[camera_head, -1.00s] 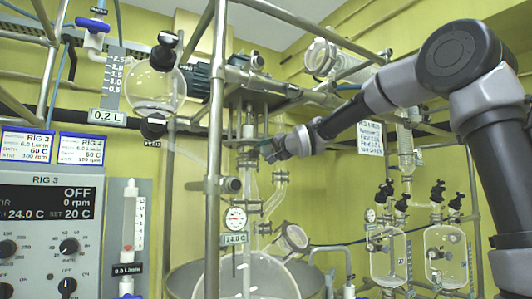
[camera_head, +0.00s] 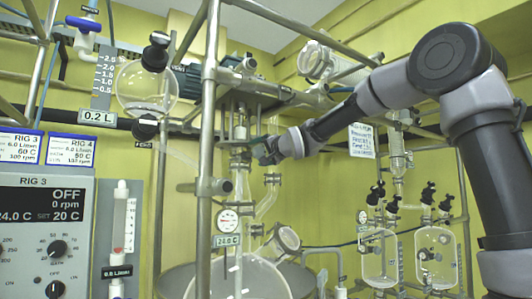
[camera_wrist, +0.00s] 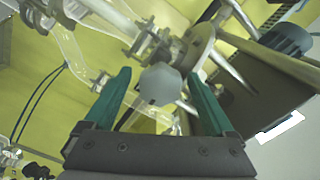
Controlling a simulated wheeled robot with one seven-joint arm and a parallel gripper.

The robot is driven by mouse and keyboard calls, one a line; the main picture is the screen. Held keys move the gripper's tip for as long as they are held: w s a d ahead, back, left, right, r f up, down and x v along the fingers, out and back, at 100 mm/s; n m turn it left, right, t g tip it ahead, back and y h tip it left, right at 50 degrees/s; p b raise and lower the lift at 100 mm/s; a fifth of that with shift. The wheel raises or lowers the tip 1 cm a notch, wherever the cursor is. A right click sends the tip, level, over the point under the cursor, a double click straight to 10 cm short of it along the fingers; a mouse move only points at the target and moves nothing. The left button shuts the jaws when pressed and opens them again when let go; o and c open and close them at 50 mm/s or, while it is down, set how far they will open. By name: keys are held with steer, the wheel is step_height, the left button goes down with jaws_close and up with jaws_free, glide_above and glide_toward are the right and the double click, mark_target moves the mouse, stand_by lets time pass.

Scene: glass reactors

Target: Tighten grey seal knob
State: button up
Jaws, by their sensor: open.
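The grey seal knob (camera_wrist: 160,84) is a light grey, faceted knob in the middle of the wrist view, under a round metal flange on the stirrer shaft. My gripper (camera_wrist: 163,92) has two green fingers, spread apart, one on each side of the knob in that view. A gap shows between the knob and each finger. I cannot tell whether the knob is fully between the fingertips in depth. In the head view my gripper (camera_head: 262,150) is beside the shaft above the glass reactor (camera_head: 240,278), and the knob is hidden or too small to make out.
A metal frame post (camera_head: 208,150) stands left of the gripper. Curved glass tubing (camera_head: 270,190) and a dial thermometer (camera_head: 227,220) are just below. A round flask (camera_head: 146,88) hangs at upper left. Two smaller glass vessels (camera_head: 436,255) stand at the right. A control panel (camera_head: 45,230) is at the left.

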steer(key=shift+v, duration=0.8)
steer(key=v, duration=0.8)
steer(key=shift+s+d, duration=0.2)
steer(key=shift+s, duration=0.15)
steer(key=shift+f, duration=0.1)
